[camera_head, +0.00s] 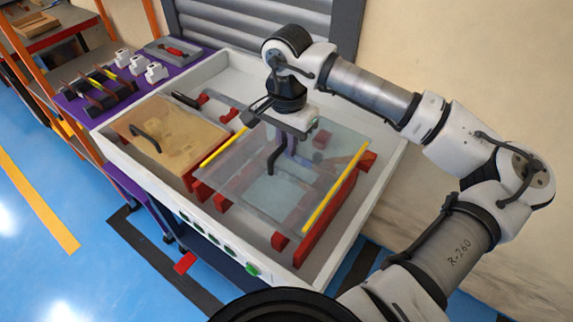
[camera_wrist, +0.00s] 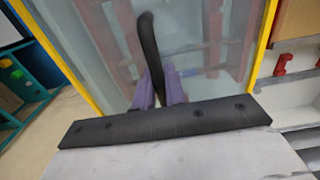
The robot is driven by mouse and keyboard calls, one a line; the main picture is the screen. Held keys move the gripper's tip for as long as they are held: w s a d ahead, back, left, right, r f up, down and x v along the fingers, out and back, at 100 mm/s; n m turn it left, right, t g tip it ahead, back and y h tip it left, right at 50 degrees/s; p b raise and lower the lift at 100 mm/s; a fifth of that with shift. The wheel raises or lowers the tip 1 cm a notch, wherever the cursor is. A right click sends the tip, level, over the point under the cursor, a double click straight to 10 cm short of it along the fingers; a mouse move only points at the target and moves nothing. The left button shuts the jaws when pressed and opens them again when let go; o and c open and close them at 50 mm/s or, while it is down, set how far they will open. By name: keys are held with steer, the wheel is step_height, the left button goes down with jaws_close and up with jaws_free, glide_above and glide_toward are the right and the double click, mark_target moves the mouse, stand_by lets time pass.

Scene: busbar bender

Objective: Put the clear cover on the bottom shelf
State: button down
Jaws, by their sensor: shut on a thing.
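The clear cover (camera_head: 262,190) is a see-through panel with yellow strips along two opposite edges and a black handle. It sits over the right part of the white machine tray, above red supports. My gripper (camera_head: 287,148) is over the middle of the cover and shut on its handle. In the wrist view, the purple fingers of my gripper (camera_wrist: 160,88) close around the black handle (camera_wrist: 149,45), with the clear cover (camera_wrist: 90,40) filling most of the view behind. I cannot tell whether the cover touches the red supports. The bottom shelf is not clearly seen.
A tan cover with a black handle (camera_head: 172,135) lies in the tray's left part. The white tray wall (camera_head: 190,207) has green buttons in front. A purple table (camera_head: 85,103) holds small parts. An orange-framed rack (camera_head: 50,40) stands at the upper left. Blue floor is open at left.

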step_height(320, 180, down, 8)
steer(key=shift+f+p, duration=0.15)
steer(key=shift+p, duration=0.8)
steer(key=shift+f, duration=0.45)
steer(key=shift+f+b, duration=0.25)
steer(key=shift+b, duration=0.15)
steer(key=c, duration=1.5)
jaws_free()
steer(key=shift+o, duration=0.2)
steer(key=shift+r, duration=0.1)
